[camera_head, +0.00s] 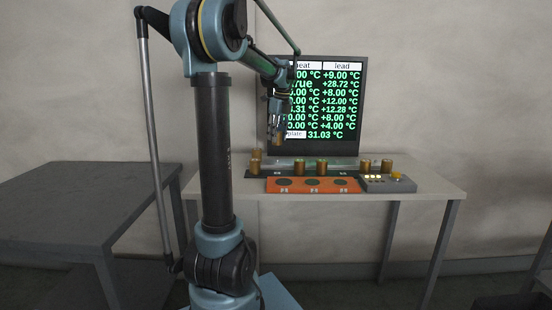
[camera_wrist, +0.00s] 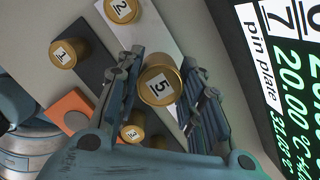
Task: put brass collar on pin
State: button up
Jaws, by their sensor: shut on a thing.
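My gripper (camera_head: 277,135) is held above the back left of the bench, in front of the screen. In the wrist view its two fingers (camera_wrist: 163,72) are shut on a brass collar marked 5 (camera_wrist: 159,86), gripped at its sides with the numbered face toward the camera. Other brass collars stand below, marked 1 (camera_wrist: 66,54), 2 (camera_wrist: 121,8) and 3 (camera_wrist: 132,134). In the head view several collars (camera_head: 299,167) stand along the back of the bench, two of them at the left (camera_head: 254,167). I cannot make out the pin in either view.
An orange block (camera_head: 299,190) with three dark round spots lies at the bench front. A grey box (camera_head: 400,185) with lit buttons is to its right. A large screen (camera_head: 340,145) with temperature readings stands behind. A dark table (camera_head: 70,195) is at left. The bench's right end is clear.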

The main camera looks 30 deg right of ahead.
aim_at(279, 132)
jog(key=shift+s+f, duration=0.1)
jog(key=shift+f, duration=3.7)
jog(key=o, duration=1.2)
jog(key=shift+f, duration=0.1)
jog(key=shift+c, duration=0.2)
jog(key=r, duration=0.4)
jog(key=s+r, duration=0.1)
jog(key=r, duration=0.7)
jog(key=shift+s+d, duration=0.2)
jog(key=shift+s, duration=0.15)
